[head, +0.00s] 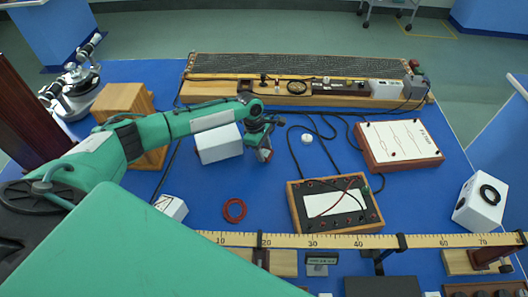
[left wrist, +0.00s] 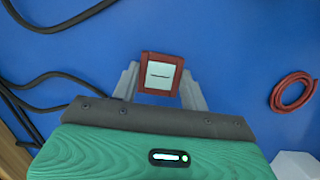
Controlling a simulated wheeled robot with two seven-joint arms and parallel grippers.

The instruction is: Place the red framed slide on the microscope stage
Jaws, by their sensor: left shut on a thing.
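The red framed slide (left wrist: 160,74) shows in the left wrist view as a small red-brown frame with a pale window and a dark line. My left gripper (left wrist: 160,84) is shut on it, one grey finger on each side. In the head view my left gripper (head: 264,143) is over the blue bench, right of a white box, and the slide (head: 265,155) shows only as a small reddish patch at its fingertips. The microscope (head: 75,88) stands at the far left of the bench; its stage is hard to make out. My right gripper is not in view.
A wooden box (head: 122,102) and the white box (head: 219,144) stand between the microscope and the gripper. A red cable coil (head: 235,210) lies nearer. A long ruler (head: 350,241) crosses the front.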

